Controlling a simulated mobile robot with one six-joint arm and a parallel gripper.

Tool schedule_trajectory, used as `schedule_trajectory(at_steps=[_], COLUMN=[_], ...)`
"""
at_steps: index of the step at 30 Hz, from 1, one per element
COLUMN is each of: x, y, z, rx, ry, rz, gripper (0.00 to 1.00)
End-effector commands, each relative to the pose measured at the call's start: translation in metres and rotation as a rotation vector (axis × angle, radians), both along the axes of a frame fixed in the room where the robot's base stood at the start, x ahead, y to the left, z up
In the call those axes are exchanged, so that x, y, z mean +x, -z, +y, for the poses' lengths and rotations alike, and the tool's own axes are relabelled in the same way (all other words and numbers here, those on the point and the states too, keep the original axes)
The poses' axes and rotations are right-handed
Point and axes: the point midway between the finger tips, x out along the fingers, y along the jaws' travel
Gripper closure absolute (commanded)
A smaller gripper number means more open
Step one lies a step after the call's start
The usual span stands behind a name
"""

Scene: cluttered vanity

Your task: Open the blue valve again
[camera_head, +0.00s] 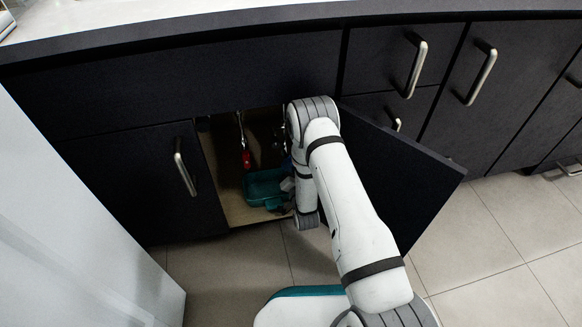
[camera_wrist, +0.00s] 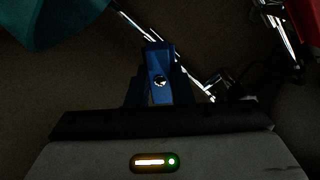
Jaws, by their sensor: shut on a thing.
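The blue valve handle (camera_wrist: 160,82) is in the middle of the wrist view, with a shiny round screw on it. My gripper (camera_wrist: 158,75) is shut on it; dark fingers show at both sides of the blue handle. Shiny metal pipe runs behind it and to its right. In the head view my arm reaches into the open cabinet and hides most of the blue valve and the fingertips. My gripper (camera_head: 288,184) shows there only as a small grey part beside the arm.
A red valve handle (camera_head: 246,158) hangs on a pipe inside the cabinet; red also shows in the wrist view (camera_wrist: 307,20). A teal bin (camera_head: 265,188) stands on the cabinet floor. The open dark door (camera_head: 400,185) is right of my arm. The cabinet interior is dim.

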Motion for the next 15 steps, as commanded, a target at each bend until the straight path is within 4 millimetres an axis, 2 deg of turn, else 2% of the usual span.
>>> schedule_trajectory(at_steps=[8,15], x=[-0.0004,-0.0005], y=[0.0003,0.0003], z=[-0.0002,-0.0002], rx=[-0.06,-0.215], ry=[0.001,0.0], rz=[-0.012,-0.042], gripper=[1.0,1.0])
